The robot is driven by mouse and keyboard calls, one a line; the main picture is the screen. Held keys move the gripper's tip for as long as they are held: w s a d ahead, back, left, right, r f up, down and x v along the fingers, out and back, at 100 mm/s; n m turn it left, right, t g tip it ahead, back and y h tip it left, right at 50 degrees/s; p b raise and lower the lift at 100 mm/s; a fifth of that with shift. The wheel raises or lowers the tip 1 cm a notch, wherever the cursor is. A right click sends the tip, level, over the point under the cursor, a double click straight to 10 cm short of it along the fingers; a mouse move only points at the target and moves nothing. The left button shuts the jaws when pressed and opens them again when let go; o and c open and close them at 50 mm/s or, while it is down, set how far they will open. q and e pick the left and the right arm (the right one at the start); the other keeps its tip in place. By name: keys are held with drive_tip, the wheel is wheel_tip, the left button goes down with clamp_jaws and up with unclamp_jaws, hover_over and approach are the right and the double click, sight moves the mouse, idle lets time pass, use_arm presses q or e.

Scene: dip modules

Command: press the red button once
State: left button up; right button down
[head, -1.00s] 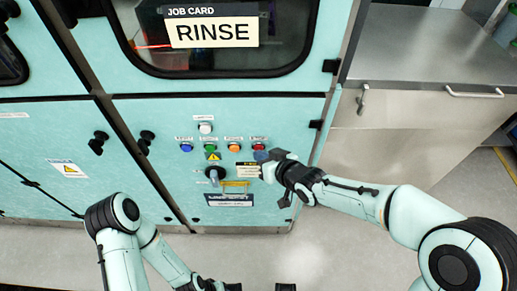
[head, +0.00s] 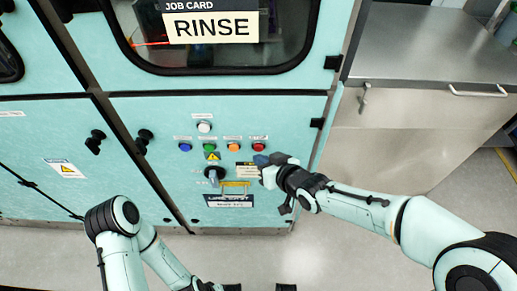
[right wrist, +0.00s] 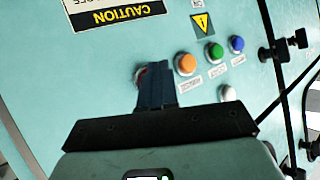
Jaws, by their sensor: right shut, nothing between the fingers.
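The red button (head: 258,147) is at the right end of a row of buttons on the pale teal panel. My right gripper (head: 261,160) is shut and empty, its dark blue fingertips just below the red button in the head view. In the right wrist view the shut fingers (right wrist: 154,84) cover most of the red button (right wrist: 140,74), leaving only part of its edge visible. I cannot tell whether they touch it.
Blue (head: 185,147), green (head: 210,146) and orange (head: 233,147) buttons share the row. A white button (head: 204,127) sits above, a dark rotary knob (head: 213,174) below. A steel counter (head: 430,50) stands at right. Open floor lies in front.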

drive_tip(key=shift+s+b, duration=1)
drive_tip(key=shift+s, duration=1.55)
